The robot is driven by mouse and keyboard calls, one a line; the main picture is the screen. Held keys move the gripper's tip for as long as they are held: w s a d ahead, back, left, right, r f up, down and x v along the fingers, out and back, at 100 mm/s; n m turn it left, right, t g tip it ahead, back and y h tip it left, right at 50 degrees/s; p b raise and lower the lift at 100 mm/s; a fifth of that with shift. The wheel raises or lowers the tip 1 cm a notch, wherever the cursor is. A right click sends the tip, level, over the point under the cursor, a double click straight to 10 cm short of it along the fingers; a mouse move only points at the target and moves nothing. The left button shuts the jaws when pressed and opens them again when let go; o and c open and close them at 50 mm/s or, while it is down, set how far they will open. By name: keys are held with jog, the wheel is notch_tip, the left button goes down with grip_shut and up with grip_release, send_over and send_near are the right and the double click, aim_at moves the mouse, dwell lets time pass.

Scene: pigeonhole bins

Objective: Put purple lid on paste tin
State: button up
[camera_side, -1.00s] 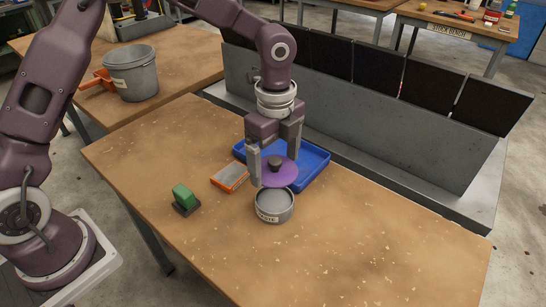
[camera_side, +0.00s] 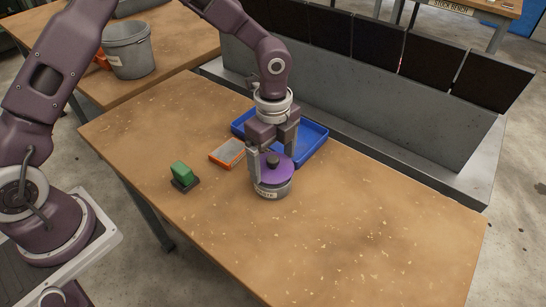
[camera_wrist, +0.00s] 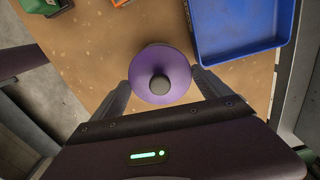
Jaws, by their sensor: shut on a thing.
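The purple lid (camera_side: 275,167) with its dark round knob sits level over the mouth of the grey paste tin (camera_side: 272,190) on the wooden table. In the wrist view the fingertips (camera_wrist: 161,80) flank the lid's edge. I cannot tell whether the lid is fully seated on the rim.
A blue tray (camera_side: 316,137) lies just behind the tin. An orange-edged grey block (camera_side: 227,153) and a green-handled tool (camera_side: 183,175) lie to the left. A grey bin row (camera_side: 370,100) stands along the back. The table's front right is clear.

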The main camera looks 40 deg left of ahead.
jog(key=shift+f, duration=1.05)
dwell(0.4)
jog(key=o, duration=1.4)
jog(key=shift+o, duration=0.6)
jog(key=shift+r, duration=4)
